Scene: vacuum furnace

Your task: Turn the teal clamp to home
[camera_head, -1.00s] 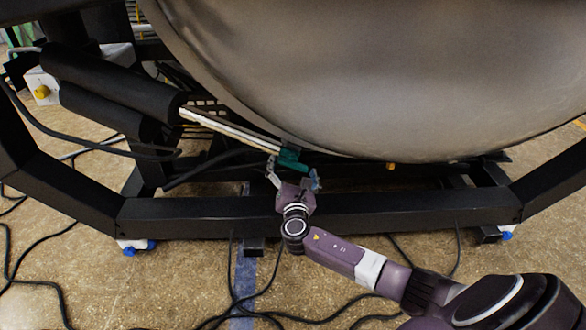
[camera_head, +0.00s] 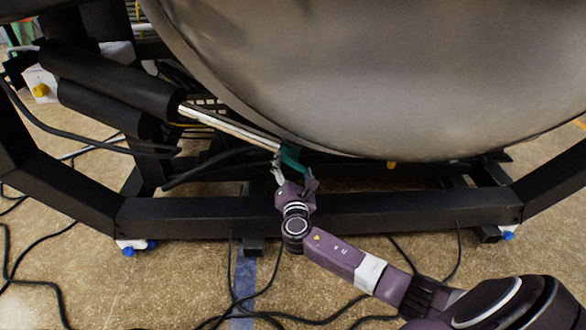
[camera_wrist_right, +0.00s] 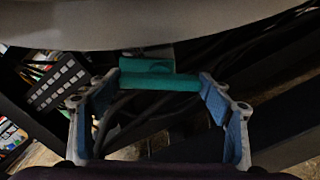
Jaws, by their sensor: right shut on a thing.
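The teal clamp (camera_head: 289,156) sits at the lower end of the pale rod, just under the rim of the big metal vessel. In the right wrist view the clamp (camera_wrist_right: 160,82) shows as a teal bar with a block behind it. My right gripper (camera_head: 294,171) reaches it from below. In the wrist view its two blue-padded fingers stand at the two ends of the bar, shut on it. The fingers hide part of the clamp in the head view. My left gripper is not in view.
The metal vessel (camera_head: 390,80) fills the space above the clamp. A black frame beam (camera_head: 400,208) runs across below, under my right arm. Black cylinders (camera_head: 110,82) lie at the left, and cables (camera_head: 52,283) trail over the floor.

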